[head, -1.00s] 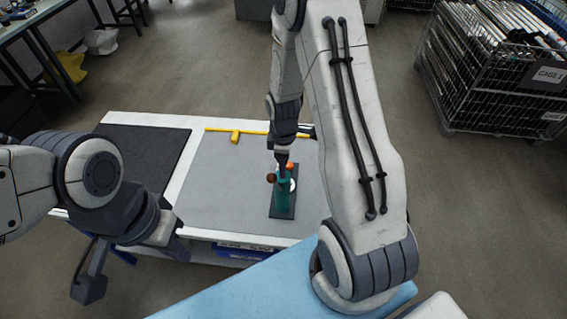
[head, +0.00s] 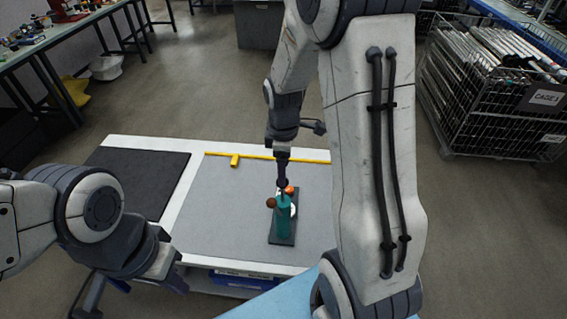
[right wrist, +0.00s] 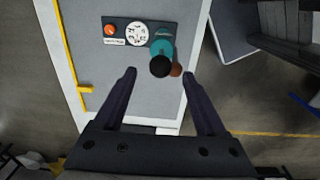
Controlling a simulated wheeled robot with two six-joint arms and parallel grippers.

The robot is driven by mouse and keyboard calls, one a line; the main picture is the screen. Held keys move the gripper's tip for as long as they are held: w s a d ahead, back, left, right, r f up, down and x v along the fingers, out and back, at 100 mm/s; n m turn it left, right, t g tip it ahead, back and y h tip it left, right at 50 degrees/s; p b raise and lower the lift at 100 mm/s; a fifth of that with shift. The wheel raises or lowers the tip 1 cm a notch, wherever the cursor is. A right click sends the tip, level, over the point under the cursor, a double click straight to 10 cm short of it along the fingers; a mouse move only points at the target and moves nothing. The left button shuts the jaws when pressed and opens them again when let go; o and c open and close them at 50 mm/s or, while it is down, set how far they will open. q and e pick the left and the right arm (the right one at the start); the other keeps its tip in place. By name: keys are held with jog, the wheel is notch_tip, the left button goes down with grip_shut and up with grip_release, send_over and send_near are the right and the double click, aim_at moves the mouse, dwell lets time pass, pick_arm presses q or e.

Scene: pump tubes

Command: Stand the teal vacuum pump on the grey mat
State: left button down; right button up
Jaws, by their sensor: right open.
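The teal pump (head: 283,222) stands on a dark base plate (head: 286,239) on the light grey table surface (head: 225,215). The plate also carries a white round dial (right wrist: 139,34) and an orange knob (right wrist: 109,30). The pump's black top (right wrist: 160,67) and a brown knob (right wrist: 177,69) show in the right wrist view. My right gripper (right wrist: 159,74) is open, its fingers on either side of the black top from above, with nothing held. In the head view it (head: 283,185) hides part of the pump.
A dark mat (head: 135,180) lies on the table's left part, bare. A yellow T-shaped bar (head: 235,160) lies along the far edge. A wire cage with pale rods (head: 490,95) stands on the floor at right. A workbench (head: 60,45) is at the upper left.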

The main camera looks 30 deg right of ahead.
jog(key=shift+r, duration=1.55)
jog(key=s+a+r+m, duration=0.1)
jog(key=s+a+r, duration=0.15)
jog(key=a, duration=0.35)
jog(key=s+a+r, duration=0.1)
jog(key=s+a, duration=0.3)
jog(key=a, duration=0.3)
jog(key=s+a+r+m, duration=0.1)
jog(key=s+a, duration=0.2)
jog(key=s, duration=0.4)
jog(key=s+a+r+m+y, duration=0.1)
jog(key=s+a+m, duration=0.1)
jog(key=s+a, duration=0.2)
jog(key=s, duration=0.3)
jog(key=shift+s, duration=0.2)
jog(key=shift+f, duration=0.15)
notch_tip(320, 180, down, 4)
jog(key=b, duration=0.4)
jog(key=shift+r, duration=0.25)
